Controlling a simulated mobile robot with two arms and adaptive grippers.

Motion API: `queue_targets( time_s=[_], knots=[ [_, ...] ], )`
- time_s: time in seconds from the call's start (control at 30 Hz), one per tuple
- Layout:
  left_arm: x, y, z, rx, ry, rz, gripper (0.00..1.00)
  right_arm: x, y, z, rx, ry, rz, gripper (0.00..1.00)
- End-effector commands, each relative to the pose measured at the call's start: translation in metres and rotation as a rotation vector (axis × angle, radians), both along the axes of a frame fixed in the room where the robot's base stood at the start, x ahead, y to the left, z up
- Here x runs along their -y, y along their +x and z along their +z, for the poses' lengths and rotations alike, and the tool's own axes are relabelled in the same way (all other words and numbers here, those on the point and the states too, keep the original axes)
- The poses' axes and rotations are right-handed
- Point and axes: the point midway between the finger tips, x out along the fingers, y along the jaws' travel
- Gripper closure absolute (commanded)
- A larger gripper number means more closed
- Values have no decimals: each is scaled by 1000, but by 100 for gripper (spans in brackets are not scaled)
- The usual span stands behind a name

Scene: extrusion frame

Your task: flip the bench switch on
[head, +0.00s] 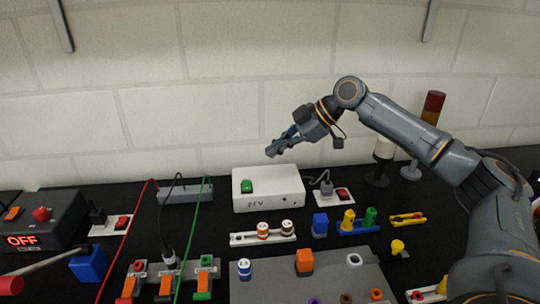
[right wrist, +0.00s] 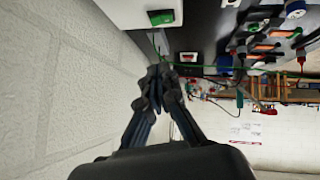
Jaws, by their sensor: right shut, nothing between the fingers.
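Several switch-like parts show in the head view, and I cannot tell which is the bench switch. A white 24V box (head: 285,199) has a green button (head: 247,187) on it. A white socket plate (head: 331,196) with a red rocker (head: 344,194) sits to its right, with a grey plug in it. Another plate with a red rocker (head: 122,222) lies to the left. A dark box (head: 52,228) at far left reads OFF and has a red knob (head: 41,214). My right gripper (head: 270,152) is shut and empty, above and behind the white box. My left gripper is out of view.
A grey power strip (head: 185,193) lies near the wall, with red, black and green cables in front. Several coloured blocks and pegs stand on the black bench, including a blue block (head: 320,223). A signal tower (head: 432,107) stands behind my right arm.

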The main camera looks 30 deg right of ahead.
Motion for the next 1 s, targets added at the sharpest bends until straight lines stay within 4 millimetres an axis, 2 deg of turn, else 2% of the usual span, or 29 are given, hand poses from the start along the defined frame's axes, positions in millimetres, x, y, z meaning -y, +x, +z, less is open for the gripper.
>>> queue_targets(
  time_s=[0.2, 0.4, 0.5, 0.63, 1.0],
  knots=[
    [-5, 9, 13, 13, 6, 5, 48, -27, 22, -29, -2, 1, 3, 100],
    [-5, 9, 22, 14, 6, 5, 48, -48, 41, -58, -2, 0, 0, 100],
    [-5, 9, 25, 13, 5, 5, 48, -43, 44, -75, -4, -1, -2, 100],
    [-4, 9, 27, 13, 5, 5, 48, -41, 48, -87, -2, -1, -1, 100],
    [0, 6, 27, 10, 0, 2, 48, -40, 49, -95, 0, -1, -1, 100]
  ],
)
